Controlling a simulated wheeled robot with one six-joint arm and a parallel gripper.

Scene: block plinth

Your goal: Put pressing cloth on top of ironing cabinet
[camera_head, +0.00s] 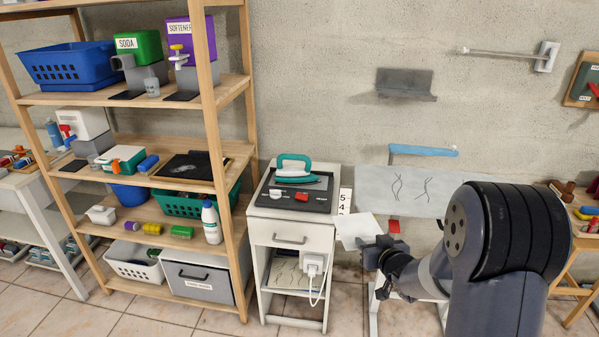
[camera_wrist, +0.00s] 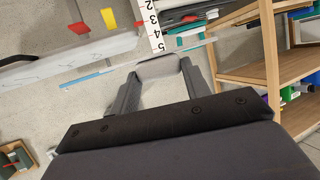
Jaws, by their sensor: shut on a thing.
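A white pressing cloth (camera_head: 356,227) hangs at my gripper (camera_head: 369,244), to the right of the ironing cabinet's top and apart from it. In the wrist view my gripper (camera_wrist: 159,72) is shut on the cloth (camera_wrist: 158,67), which shows pale between the fingers. The ironing cabinet (camera_head: 290,234) is white, with a drawer and open shelf. A teal iron (camera_head: 293,170) on a dark tray (camera_head: 262,201) takes up much of its top. The iron's teal part also shows in the wrist view (camera_wrist: 190,38). My arm hides part of the ironing board (camera_head: 385,190).
A wooden shelf rack (camera_head: 211,125) with bins stands close left of the cabinet. A numbered strip (camera_head: 345,201) stands at the cabinet's right edge. A plug and cord (camera_head: 314,266) hang on its front. A blue-topped bar (camera_head: 425,150) and grey bracket (camera_head: 405,88) are on the wall.

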